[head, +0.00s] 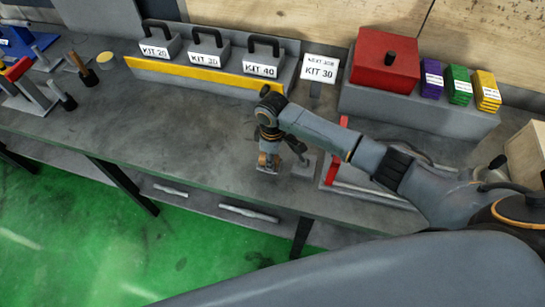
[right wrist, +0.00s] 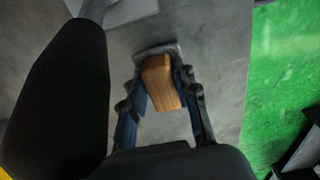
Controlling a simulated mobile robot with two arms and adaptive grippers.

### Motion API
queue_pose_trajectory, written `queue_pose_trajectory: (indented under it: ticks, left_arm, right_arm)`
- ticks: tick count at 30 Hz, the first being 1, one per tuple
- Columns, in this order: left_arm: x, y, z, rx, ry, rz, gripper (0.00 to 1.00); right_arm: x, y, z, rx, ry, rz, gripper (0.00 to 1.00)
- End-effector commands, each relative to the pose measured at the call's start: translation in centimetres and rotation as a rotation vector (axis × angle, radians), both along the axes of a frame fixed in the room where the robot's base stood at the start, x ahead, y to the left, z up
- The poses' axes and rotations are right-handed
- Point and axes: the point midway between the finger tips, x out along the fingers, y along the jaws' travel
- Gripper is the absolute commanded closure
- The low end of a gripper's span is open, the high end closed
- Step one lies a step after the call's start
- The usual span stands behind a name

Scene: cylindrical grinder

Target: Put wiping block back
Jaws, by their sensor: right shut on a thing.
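The wiping block, a wooden block with a grey pad at its far end, shows in the right wrist view (right wrist: 163,82) between the fingers of my right gripper (right wrist: 161,98). The gripper is shut on the wooden part. In the head view, my right gripper (head: 282,156) points down over the front part of the grey bench (head: 180,150), and a bit of the wiping block (head: 266,160) shows at the fingers. The pad is at or close to the bench top; I cannot tell whether it touches. My left gripper is not in view.
A small grey plate (head: 304,167) lies just right of the gripper, beside a red-edged frame (head: 329,170). Kit boxes (head: 207,52), a "KIT 30" sign (head: 319,69) and a red box (head: 383,62) stand behind. Tools lie far left. The bench is clear left of the gripper.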

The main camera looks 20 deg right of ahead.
Motion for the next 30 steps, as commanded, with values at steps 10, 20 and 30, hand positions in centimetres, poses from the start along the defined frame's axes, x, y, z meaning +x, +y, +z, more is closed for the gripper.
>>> queue_pose_trajectory:
  ticks: [10,20,30]
  left_arm:
    - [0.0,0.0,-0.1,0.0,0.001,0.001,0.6]
    - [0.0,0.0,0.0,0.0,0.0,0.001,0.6]
    - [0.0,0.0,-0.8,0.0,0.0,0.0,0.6]
  right_arm:
    - [0.0,0.0,-0.3,-0.001,0.001,0.0,0.48]
    - [0.0,0.0,0.1,0.0,0.0,0.0,0.48]
    - [0.1,0.0,5.9,0.002,-0.005,0.001,0.48]
